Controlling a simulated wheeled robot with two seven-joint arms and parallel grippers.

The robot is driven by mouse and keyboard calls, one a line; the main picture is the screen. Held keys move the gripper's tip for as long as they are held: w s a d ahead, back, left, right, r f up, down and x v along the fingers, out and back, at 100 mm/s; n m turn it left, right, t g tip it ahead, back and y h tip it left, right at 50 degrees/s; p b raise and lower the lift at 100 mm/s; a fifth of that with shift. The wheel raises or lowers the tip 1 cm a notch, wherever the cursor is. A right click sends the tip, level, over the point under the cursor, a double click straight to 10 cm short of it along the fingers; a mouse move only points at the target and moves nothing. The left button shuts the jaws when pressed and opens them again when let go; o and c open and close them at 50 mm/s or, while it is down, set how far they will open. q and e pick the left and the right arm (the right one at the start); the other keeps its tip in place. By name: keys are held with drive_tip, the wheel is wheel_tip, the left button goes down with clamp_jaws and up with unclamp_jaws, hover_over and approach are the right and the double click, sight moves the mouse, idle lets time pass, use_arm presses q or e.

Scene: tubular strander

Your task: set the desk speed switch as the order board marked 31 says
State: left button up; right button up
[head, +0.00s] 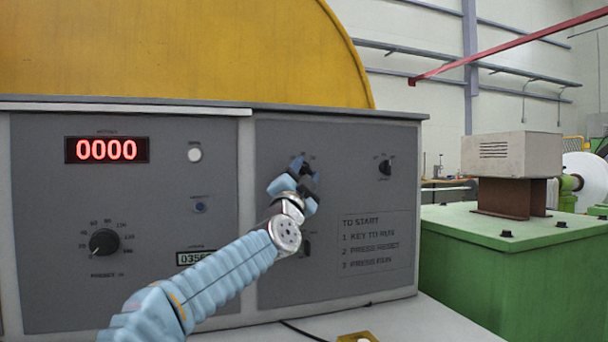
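The grey desk panel (335,140) stands in front of me. My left gripper (304,168) is up against its right-hand section, at a small control with faint markings above it. The gripper's dark fingertips cover most of that control, so I cannot tell its setting or whether the fingers are closed on it. Another dark rotary switch (385,167) sits to the right on the same section, its markings too small to read. A black dial (104,242) with a numbered scale is on the left section. The board marked 31 and my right gripper are not in view.
A red display (107,150) reads 0000. A white button (195,155), a blue button (199,207) and a counter (196,258) are nearby. Start instructions (374,242) are printed at lower right. A green machine base (510,255) stands right of the desk. A yellow object (357,337) lies at the bottom edge.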

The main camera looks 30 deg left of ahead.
use_arm(q)
drive_tip(key=c, duration=0.3)
drive_tip(key=shift+m, duration=0.4)
drive_tip(key=shift+r+m+h, duration=0.1)
drive_tip(key=shift+m+h, duration=0.5)
drive_tip(key=shift+h, duration=0.1)
drive_tip(key=shift+s+r+m+g+h, duration=0.15)
drive_tip(key=shift+m+g+h, duration=0.7)
drive_tip(key=shift+m, duration=0.45)
drive_tip(key=shift+a+m+g+h, duration=0.1)
drive_tip(key=shift+m+g+h, duration=0.15)
drive_tip(key=shift+m+g, duration=0.3)
drive_tip(key=shift+r+m+g+h, duration=0.2)
drive_tip(key=shift+m+g+h, duration=0.1)
drive_tip(key=shift+m+g, duration=1.05)
drive_tip(key=shift+m, duration=0.4)
